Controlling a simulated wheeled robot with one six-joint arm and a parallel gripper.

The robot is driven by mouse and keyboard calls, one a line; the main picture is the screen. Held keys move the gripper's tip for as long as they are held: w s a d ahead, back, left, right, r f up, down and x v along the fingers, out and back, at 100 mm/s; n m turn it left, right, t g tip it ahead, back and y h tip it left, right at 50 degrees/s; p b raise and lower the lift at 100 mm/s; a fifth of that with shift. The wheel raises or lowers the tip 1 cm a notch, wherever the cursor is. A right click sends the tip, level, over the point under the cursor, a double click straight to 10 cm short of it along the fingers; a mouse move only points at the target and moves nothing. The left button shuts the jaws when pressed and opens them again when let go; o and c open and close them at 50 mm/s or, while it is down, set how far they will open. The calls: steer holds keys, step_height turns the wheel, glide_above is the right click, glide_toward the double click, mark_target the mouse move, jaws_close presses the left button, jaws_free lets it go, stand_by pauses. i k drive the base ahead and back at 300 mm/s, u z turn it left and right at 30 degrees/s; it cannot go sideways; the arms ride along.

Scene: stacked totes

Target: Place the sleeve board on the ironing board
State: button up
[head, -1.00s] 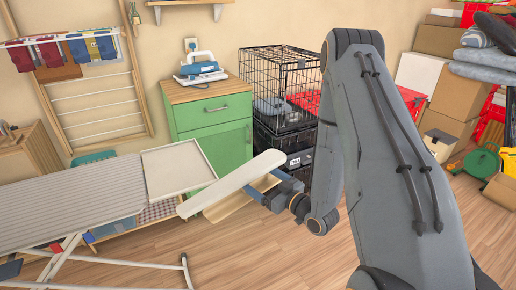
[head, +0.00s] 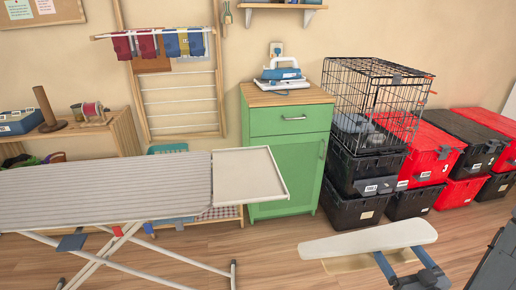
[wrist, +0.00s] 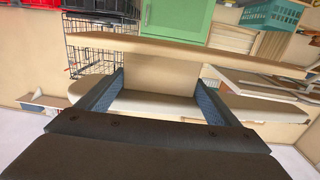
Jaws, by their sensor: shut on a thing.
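The sleeve board (head: 368,240) has a long pale padded top over a wooden base. It is held in the air at the lower right of the head view, right of the ironing board and apart from it. My gripper (head: 402,258) is shut on it, with blue finger pads. In the wrist view the sleeve board (wrist: 200,50) spans the picture beyond my gripper (wrist: 155,88); the exact contact is partly hidden. The ironing board (head: 100,192) stands at left with a grey striped cover and a pale tray-like rest (head: 250,175) at its right end.
A green cabinet (head: 290,160) with an iron (head: 283,70) on top stands behind the ironing board's right end. A wire crate (head: 375,95) sits on black totes (head: 365,170); red totes (head: 430,150) stand to the right. Floor between the boards is clear.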

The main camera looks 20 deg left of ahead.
mark_target(96, 189)
steer(key=z, duration=1.45)
steer(key=k, duration=2.1)
steer(key=u, duration=1.9)
